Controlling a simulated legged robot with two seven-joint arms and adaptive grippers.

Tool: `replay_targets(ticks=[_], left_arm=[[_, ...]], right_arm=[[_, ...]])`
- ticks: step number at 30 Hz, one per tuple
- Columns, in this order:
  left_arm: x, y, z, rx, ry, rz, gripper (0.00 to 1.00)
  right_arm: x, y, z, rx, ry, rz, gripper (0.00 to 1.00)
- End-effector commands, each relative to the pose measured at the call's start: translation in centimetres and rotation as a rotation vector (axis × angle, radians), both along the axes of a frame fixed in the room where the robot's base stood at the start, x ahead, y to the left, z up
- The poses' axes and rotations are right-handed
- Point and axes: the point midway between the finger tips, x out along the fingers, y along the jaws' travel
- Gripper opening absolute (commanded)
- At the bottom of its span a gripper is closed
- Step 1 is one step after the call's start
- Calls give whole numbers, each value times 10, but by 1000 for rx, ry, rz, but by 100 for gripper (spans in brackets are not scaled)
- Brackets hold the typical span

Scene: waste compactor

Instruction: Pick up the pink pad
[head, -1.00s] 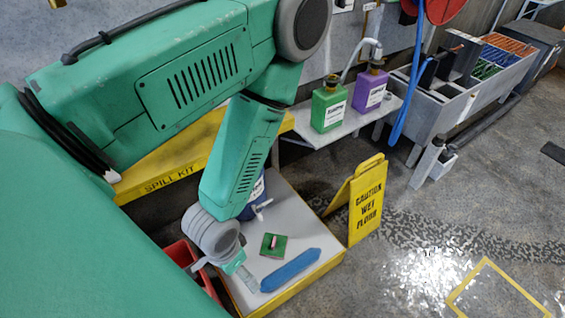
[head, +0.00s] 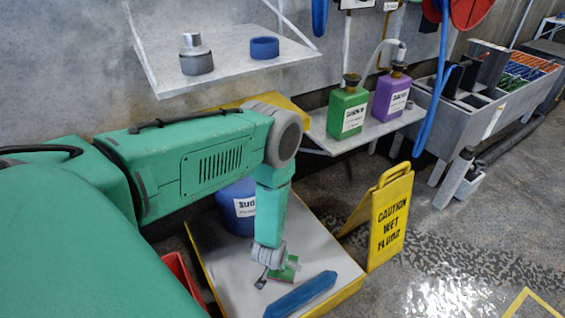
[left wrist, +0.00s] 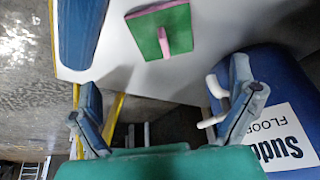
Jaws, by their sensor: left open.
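The pink pad (left wrist: 180,15) is a thin square with a green top, a pink edge and a pink handle. It lies flat on the pale top of a low platform. In the head view its green top (head: 285,274) is partly hidden by my left gripper (head: 277,273). In the left wrist view my left gripper (left wrist: 165,80) is open with nothing between its fingers. The pad shows ahead of the gap between the fingers, apart from them. My right gripper is not in view.
A long blue object (head: 300,295) lies beside the pad. A blue labelled jug (head: 236,208) stands behind it; in the left wrist view the jug (left wrist: 285,90) is close to the right finger. A yellow wet-floor sign (head: 388,220) stands right of the platform (head: 228,275).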

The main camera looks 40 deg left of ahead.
Motion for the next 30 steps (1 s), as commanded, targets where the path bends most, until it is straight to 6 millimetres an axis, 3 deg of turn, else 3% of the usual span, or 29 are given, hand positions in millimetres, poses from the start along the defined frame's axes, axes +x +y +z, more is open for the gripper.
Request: replay_targets(ticks=[5, 16, 24, 30], left_arm=[[13, 11, -8, 9, -26, 41, 100], [35, 24, -73, 10, -27, 41, 100], [44, 28, -90, 9, -26, 41, 100], [57, 34, -116, 10, -29, 41, 100]], right_arm=[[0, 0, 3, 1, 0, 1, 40], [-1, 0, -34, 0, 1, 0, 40], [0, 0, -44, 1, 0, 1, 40], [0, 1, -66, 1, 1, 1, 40]])
